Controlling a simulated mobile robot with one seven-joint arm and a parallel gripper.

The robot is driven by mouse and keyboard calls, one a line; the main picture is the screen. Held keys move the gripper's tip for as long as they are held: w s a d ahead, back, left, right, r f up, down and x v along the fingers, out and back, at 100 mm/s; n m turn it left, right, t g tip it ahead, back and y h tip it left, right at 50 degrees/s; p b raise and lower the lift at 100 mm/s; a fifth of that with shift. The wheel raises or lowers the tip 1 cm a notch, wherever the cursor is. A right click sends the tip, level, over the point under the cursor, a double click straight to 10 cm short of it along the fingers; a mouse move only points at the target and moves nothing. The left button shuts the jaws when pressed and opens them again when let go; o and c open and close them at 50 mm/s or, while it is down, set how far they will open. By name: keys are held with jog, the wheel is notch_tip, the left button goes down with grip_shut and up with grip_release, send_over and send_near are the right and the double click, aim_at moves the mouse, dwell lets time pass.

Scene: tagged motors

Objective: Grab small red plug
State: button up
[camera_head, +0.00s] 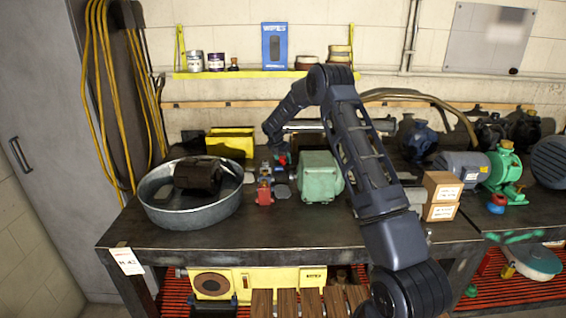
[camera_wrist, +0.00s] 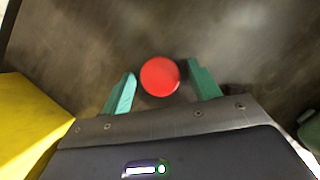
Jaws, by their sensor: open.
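The small red plug (camera_wrist: 160,76) shows as a round red disc in the wrist view, above a worn brown-grey surface. My gripper (camera_wrist: 162,70) is open, with one teal finger on each side of the plug. A narrow gap shows between the plug and each finger. I cannot tell how far the fingertips reach down beside it. In the head view my gripper (camera_head: 278,150) points down over the back of the workbench, and a bit of red shows under it, partly hidden by the arm.
A yellow bin (camera_head: 230,141) stands close to the left of my gripper, and a green motor housing (camera_head: 318,178) to its right. A red bottle-like part (camera_head: 264,193) stands in front. A metal tub (camera_head: 190,212) holds a dark motor. The bench's front is clear.

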jog(key=shift+c, duration=0.2)
jog(key=c, duration=0.9)
jog(key=shift+r, duration=0.1)
